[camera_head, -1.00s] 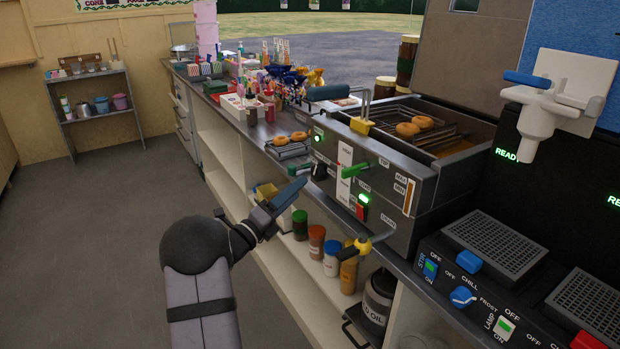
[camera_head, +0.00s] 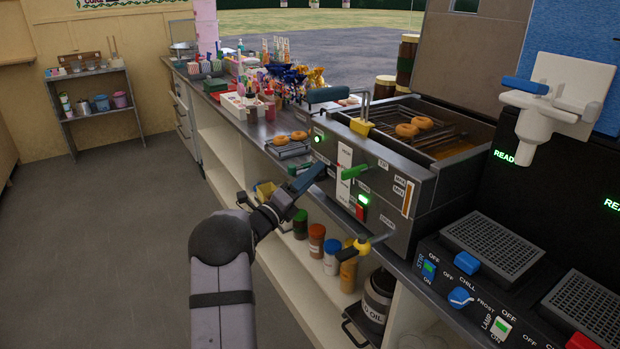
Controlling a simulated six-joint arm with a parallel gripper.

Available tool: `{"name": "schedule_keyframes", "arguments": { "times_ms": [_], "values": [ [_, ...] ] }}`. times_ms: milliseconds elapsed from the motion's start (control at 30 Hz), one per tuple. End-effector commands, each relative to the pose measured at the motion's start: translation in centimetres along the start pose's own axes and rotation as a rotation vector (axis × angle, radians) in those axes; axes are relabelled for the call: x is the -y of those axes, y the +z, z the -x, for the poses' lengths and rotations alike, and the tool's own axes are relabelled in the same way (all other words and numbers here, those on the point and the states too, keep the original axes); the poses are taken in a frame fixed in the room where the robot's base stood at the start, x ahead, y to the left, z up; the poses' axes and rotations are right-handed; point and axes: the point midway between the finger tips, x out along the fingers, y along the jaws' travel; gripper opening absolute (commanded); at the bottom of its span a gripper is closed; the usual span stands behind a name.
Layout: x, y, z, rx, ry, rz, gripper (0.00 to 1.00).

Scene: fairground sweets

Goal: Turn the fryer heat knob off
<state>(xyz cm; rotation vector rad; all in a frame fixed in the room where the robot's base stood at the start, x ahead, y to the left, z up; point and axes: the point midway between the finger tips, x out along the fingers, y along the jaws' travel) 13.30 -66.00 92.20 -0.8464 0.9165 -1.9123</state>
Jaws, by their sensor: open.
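The fryer (camera_head: 405,183) stands on the counter with its control panel facing left. Its dark heat knob, at the panel's left end below a lit green lamp (camera_head: 318,139), is now mostly hidden behind my gripper. I cannot read its setting. My gripper (camera_head: 314,175) is open, with its blue-grey fingers pointing up and right at the knob. I cannot tell whether the fingers touch it or straddle it.
A green lever (camera_head: 355,172) sticks out just right of my fingers. A red-and-green rocker switch (camera_head: 361,208) and a yellow-tipped drain handle (camera_head: 362,245) are lower on the panel. Doughnuts lie on a rack (camera_head: 290,150) behind. Open floor lies left.

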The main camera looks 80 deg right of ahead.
Motion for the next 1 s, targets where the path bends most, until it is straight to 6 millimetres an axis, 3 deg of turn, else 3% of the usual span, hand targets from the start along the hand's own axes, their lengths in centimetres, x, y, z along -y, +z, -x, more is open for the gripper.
{"name": "schedule_keyframes", "arguments": {
  "times_ms": [67, 200, 233, 667, 1000],
  "values": [
    [0.0, 0.0, 0.01, 0.0, 0.0, 0.0, 0.49],
    [0.01, 0.0, 0.02, 0.0, 0.0, 0.0, 0.16],
    [0.0, 0.0, 0.02, 0.0, 0.0, 0.0, 0.13],
    [0.13, 0.06, 0.01, 0.0, 0.025, 0.058, 0.13],
    [0.47, 0.16, -0.05, 0.0, 0.117, 0.28, 0.13]
  ]
}}
